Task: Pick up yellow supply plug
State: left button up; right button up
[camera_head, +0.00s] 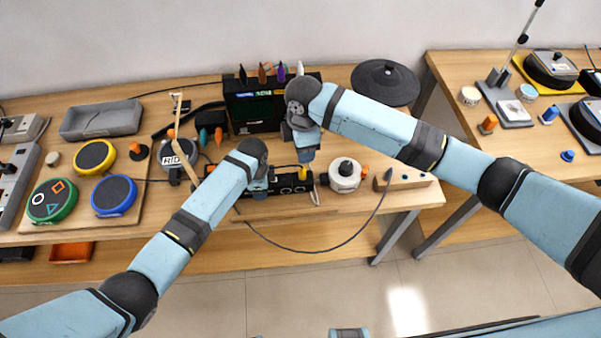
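A small yellow plug (302,173) stands upright at the right end of a low black box (288,184) on the wooden bench. My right gripper (306,158) points down directly above the yellow plug, at or very near its top. I cannot tell whether its fingers touch the plug or are closed on it. My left gripper (260,190) points down over the left part of the same black box. Its fingertips are too small and too hidden by the arm to show whether they are open or shut.
A black device with a screen (255,108) stands behind the grippers. A white round canister (345,176) is close right of the yellow plug. Coloured round pads (52,200) lie at left, and a grey tray (100,120) behind them. A cable hangs over the bench's front edge.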

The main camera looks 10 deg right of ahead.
aim_at(303, 167)
jog(key=shift+m, duration=0.8)
jog(key=f, duration=0.6)
jog(key=shift+d+f, duration=0.3)
jog(key=shift+d, duration=0.05)
jog(key=shift+w+a+f, duration=0.15)
jog(key=shift+a+f, duration=0.05)
jog(key=shift+f, duration=1.15)
jog(key=shift+w+a+f, duration=0.1)
jog(key=shift+a+f, duration=0.05)
jog(key=shift+f, duration=1.2)
grip_shut()
notch_tip(303, 167, up, 10)
jog(key=shift+r, duration=0.1)
pick_arm(q)
jog(key=o, duration=1.2)
jog(key=shift+c, duration=0.2)
